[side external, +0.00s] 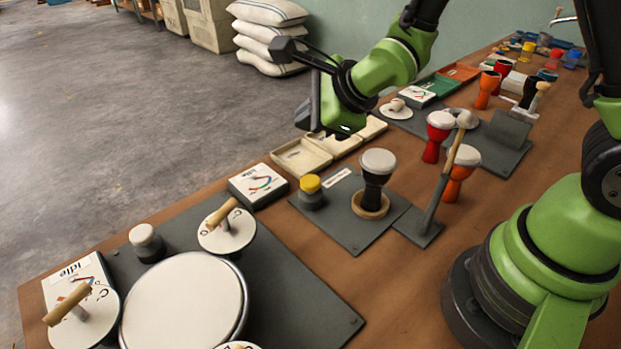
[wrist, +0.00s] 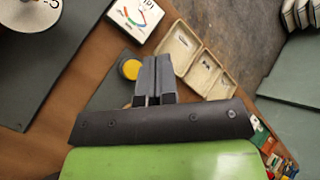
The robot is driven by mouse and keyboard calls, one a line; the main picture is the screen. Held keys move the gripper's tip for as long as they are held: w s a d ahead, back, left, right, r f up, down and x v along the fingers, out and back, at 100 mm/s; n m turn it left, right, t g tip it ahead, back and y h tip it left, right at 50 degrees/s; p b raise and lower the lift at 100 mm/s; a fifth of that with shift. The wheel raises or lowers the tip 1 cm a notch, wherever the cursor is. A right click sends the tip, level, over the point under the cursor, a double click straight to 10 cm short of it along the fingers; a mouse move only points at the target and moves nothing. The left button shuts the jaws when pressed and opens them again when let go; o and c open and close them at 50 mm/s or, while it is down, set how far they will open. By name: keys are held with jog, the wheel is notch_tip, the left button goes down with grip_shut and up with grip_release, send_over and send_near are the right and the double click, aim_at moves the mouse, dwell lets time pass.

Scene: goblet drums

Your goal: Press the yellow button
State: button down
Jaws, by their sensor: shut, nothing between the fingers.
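The yellow button (side external: 310,184) is a yellow cap on a dark round base, at the left corner of a dark grey plate (side external: 350,230). In the wrist view the yellow button (wrist: 130,69) shows just left of my fingers, with part of it close to their edge. My gripper (side external: 308,118) is above and behind the button in the side view, clear of it. In the wrist view my gripper (wrist: 153,68) has its two dark fingers together with nothing between them.
A dark goblet drum (side external: 377,170) stands in a wooden ring on the same plate. An upright handle (side external: 440,190) stands to its right. A white dial box (side external: 258,185) and cream trays (side external: 302,157) lie nearby. A large round drum (side external: 180,305) is at the front left.

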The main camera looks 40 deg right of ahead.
aim_at(303, 179)
jog(key=shift+f, duration=4.4)
jog(key=shift+f, duration=0.15)
jog(key=shift+f, duration=0.3)
jog(key=shift+f, duration=0.95)
jog(key=shift+r, duration=1.4)
jog(key=shift+r, duration=2.5)
